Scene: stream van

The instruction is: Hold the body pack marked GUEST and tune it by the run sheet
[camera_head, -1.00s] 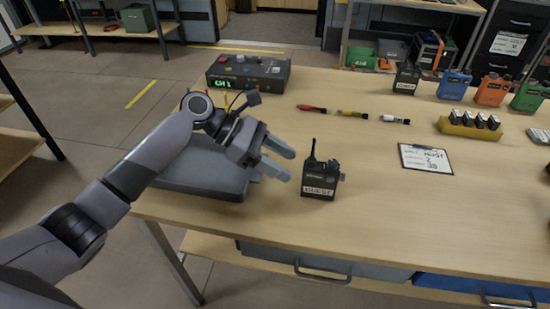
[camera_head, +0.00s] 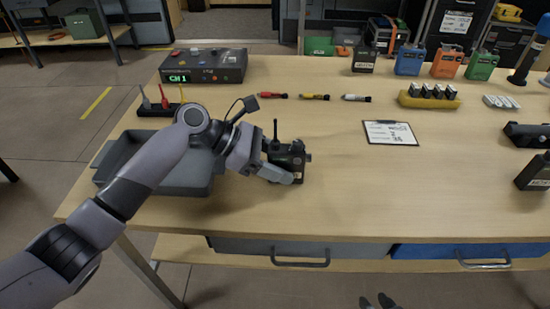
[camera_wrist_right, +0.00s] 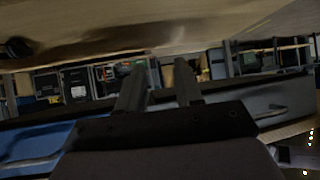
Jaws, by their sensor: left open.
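The dark body pack (camera_head: 297,160) with a short antenna stands upright on the table in the head view. Its front label is hidden behind my left finger now; the earlier frame shows it reads GUEST. My left gripper (camera_head: 284,168) is open, with its fingers at the pack's left and front; I cannot tell whether they touch it. The run sheet (camera_head: 390,133) lies on a clipboard to the right, its writing too small to read surely. My right gripper (camera_wrist_right: 160,78) shows only in the right wrist view, fingers apart and empty, near the drawer fronts.
A grey tray (camera_head: 205,180) lies under my left arm. A console (camera_head: 204,66) showing CH 1 stands behind. Red, yellow and white-tipped tools (camera_head: 314,97) lie mid-table. Several other packs (camera_head: 409,60) and a yellow battery holder (camera_head: 428,102) stand back right. The front middle is clear.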

